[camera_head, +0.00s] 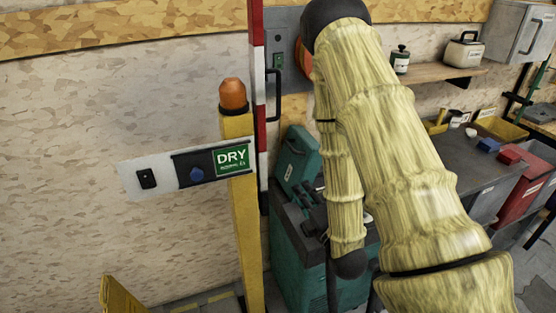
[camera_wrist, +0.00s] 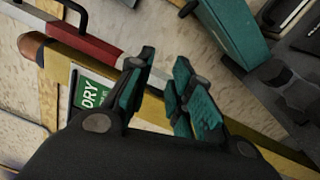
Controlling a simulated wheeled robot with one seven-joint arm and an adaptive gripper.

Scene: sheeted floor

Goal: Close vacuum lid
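The teal vacuum unit (camera_head: 300,262) stands on the floor behind my arm in the head view. Its teal lid (camera_head: 297,158) is raised and tilted back at the rear left. In the wrist view, a teal panel (camera_wrist: 228,32) that looks like this lid lies at the upper right, with dark machine parts (camera_wrist: 275,82) beside it. My gripper (camera_wrist: 165,62) is open, with a gap between its teal-padded fingers and nothing between them. It is apart from the lid in the picture, to its left. In the head view my sleeved arm hides part of the unit, and I cannot make out the fingers.
A yellow post (camera_head: 247,225) with an orange lamp (camera_head: 233,95) and a DRY sign (camera_head: 230,159) stands left of the unit. A red-and-white striped bar (camera_head: 259,100) is close behind it. A workbench with bins (camera_head: 520,195) and a shelf (camera_head: 430,72) are at right.

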